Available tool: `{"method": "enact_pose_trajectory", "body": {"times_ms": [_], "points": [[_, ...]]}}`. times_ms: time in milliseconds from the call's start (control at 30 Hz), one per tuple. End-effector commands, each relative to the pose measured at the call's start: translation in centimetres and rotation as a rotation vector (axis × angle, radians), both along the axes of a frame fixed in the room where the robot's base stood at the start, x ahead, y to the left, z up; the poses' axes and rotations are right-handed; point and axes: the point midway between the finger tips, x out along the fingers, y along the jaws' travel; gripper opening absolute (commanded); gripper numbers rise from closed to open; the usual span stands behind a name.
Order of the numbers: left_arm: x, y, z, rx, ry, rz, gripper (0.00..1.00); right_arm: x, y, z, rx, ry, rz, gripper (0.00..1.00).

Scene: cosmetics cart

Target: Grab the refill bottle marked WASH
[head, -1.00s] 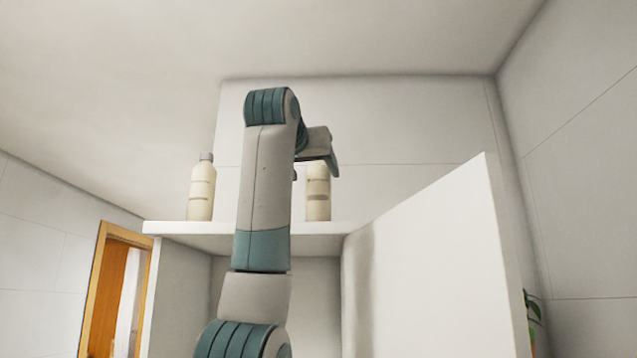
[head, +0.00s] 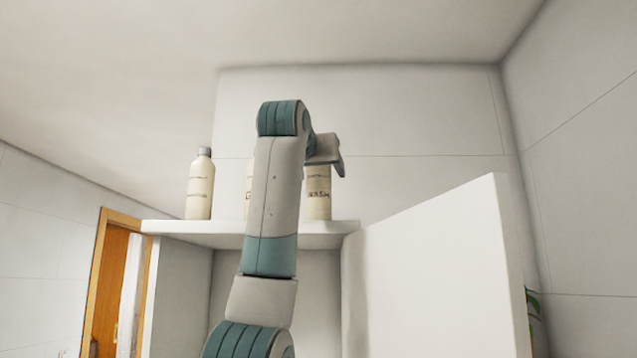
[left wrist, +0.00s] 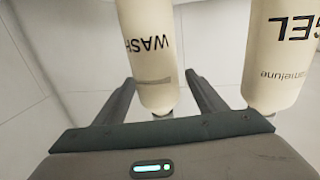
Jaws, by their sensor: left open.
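The bottle marked WASH (left wrist: 150,55) is cream-coloured and shows upside down in the left wrist view, between the two fingers of my left gripper (left wrist: 163,85). The fingers are open, one on each side of it. In the head view the right-hand bottle (head: 318,200) stands upright on the shelf, its top hidden by my left gripper (head: 325,153); its lettering is too small to read surely. A bottle marked GEL (left wrist: 278,60) is beside it in the wrist view, outside the fingers. My right gripper is not in view.
The bottles stand on a white shelf top (head: 185,227). Another cream bottle with a grey cap (head: 200,185) stands at its left end. A middle bottle (head: 248,178) is mostly hidden by my arm. A white panel (head: 440,270) stands open at the right.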

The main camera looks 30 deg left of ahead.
Motion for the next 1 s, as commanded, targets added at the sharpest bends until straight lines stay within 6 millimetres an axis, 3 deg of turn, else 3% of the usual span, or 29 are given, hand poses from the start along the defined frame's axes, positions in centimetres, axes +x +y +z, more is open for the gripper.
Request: {"method": "enact_pose_trajectory", "body": {"times_ms": [33, 233, 833, 1000], "points": [[0.6, 0.1, 0.5, 0.0, 0.003, 0.0, 0.65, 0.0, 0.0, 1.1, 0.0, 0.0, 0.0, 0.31], [2.3, 0.7, 0.3, 0.0, 0.003, 0.0, 0.65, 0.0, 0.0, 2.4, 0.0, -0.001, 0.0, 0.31], [2.8, 0.9, 0.0, 0.0, 0.001, 0.0, 0.65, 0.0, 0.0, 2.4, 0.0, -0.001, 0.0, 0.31], [2.8, 0.9, 0.0, 0.0, 0.001, 0.0, 0.27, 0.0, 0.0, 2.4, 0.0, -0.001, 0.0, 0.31]]}}
